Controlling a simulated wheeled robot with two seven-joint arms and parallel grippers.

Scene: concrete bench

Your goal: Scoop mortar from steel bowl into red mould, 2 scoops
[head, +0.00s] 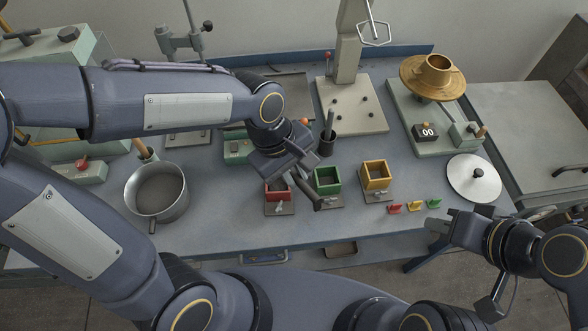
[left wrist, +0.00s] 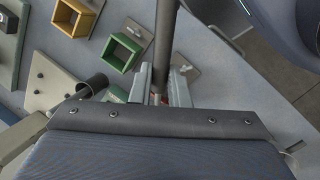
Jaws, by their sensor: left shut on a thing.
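My left gripper (head: 292,166) is shut on a dark rod-like handle (head: 308,193), which looks like the scoop's and slants just above the red mould (head: 270,196). The handle also runs up from between the fingers in the left wrist view (left wrist: 166,45). The scoop's head is hidden or too dark to make out. The gripper covers part of the red mould, so its fill cannot be told. The steel bowl (head: 178,209) stands at the left with grey mortar (head: 157,190) in it. My right gripper (head: 436,226) is at the front right, away from these; its jaw opening is unclear.
A green mould (head: 328,180) and a yellow mould (head: 375,174) stand right of the red one. A dark cup (head: 326,147) stands behind. Small coloured tags (head: 414,206), a round lid (head: 474,180) and a scale with a brass pan (head: 433,78) are at the right.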

